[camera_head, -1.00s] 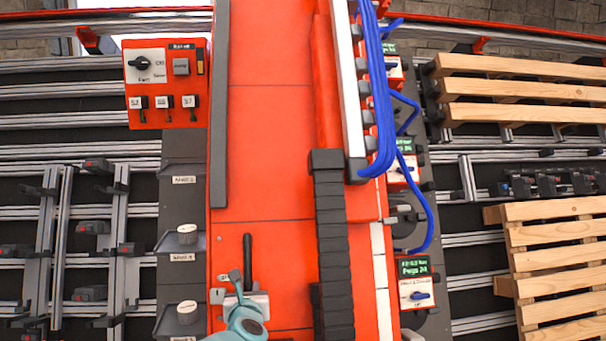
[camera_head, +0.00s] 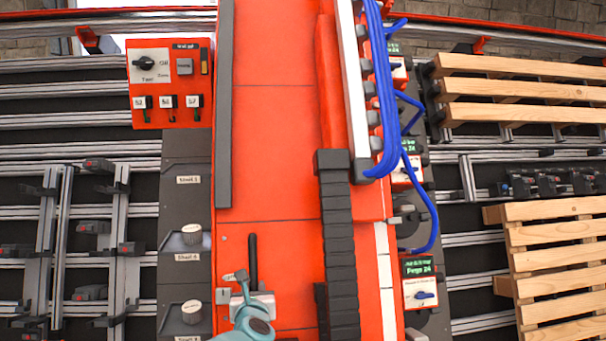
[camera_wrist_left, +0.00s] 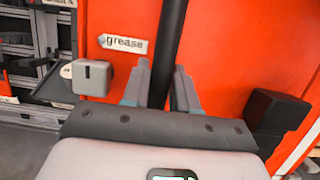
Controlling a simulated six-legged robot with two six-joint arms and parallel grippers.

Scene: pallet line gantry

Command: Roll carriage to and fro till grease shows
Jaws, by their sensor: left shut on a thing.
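The tall orange-red carriage (camera_head: 275,130) spans the rails in the middle of the head view, and its orange face (camera_wrist_left: 230,45) fills much of the left wrist view. A black upright handle bar (camera_head: 253,255) is on its lower part. My left gripper (camera_head: 242,285) is shut on this bar (camera_wrist_left: 170,35), with a finger on either side of it in the wrist view. A white label reading "grease" (camera_wrist_left: 123,43) is on the face left of the bar. A grey block (camera_wrist_left: 91,78) sits below the label. My right gripper is out of view.
An orange control box (camera_head: 171,85) with a knob and switches is at the carriage's left. Blue hoses (camera_head: 385,100) and a black cable chain (camera_head: 335,230) run along its right side. Wooden pallets (camera_head: 560,260) are at right; rails with clamps are at left.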

